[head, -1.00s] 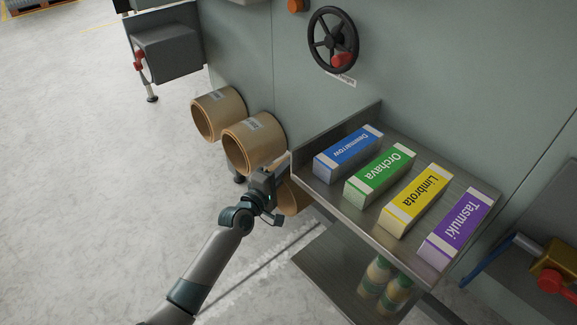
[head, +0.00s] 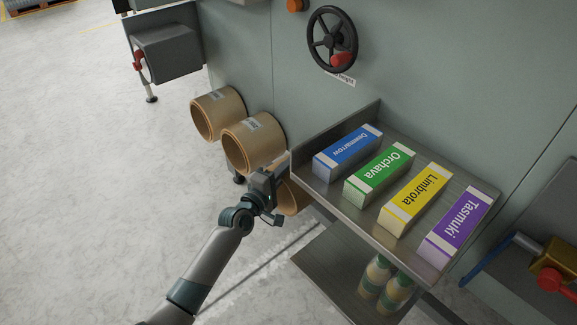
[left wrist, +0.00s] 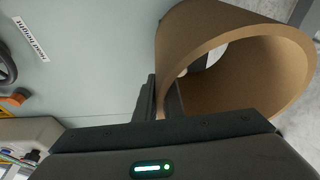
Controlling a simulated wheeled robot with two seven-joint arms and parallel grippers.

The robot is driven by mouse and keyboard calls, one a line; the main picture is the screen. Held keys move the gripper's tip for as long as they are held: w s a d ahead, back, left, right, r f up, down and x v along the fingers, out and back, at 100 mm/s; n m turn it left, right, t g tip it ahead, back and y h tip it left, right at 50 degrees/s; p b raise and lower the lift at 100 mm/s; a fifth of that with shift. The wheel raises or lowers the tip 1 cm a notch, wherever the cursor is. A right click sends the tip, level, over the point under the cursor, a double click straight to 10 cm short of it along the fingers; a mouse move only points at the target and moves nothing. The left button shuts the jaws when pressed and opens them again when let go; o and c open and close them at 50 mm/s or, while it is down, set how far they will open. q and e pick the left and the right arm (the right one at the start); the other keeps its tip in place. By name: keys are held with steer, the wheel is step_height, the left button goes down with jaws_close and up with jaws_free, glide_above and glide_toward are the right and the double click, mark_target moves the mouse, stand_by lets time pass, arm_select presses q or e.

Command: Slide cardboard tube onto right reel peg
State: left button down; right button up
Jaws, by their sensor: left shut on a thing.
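A brown cardboard tube (head: 291,199) shows behind my left gripper (head: 269,188) in the head view, low against the machine front and partly covered by the gripper and the shelf. In the left wrist view the tube (left wrist: 225,28) faces me with its open end. The left gripper (left wrist: 163,100) is shut on its near wall, one finger outside and one inside. A dark grey part (left wrist: 208,62) shows through the tube's bore; I cannot tell whether it is the right reel peg. No peg is clearly visible in the head view. My right gripper is out of view.
Two more cardboard tubes (head: 217,113) (head: 253,145) stick out from the machine front, left of my gripper. A metal shelf (head: 325,200) with several coloured boxes juts out at the right, close to the gripper. A handwheel (head: 332,40) sits above. The floor at left is clear.

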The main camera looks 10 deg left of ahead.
arm_select(q)
steer(key=shift+f, duration=0.2)
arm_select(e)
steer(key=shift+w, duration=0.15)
arm_select(q)
steer(key=c, duration=1.8)
jaws_free()
steer(key=shift+s, duration=0.1)
steer(key=shift+f, duration=0.2)
steer(key=shift+r, duration=0.1)
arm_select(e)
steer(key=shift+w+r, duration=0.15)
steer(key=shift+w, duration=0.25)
arm_select(q)
steer(key=shift+r, duration=0.1)
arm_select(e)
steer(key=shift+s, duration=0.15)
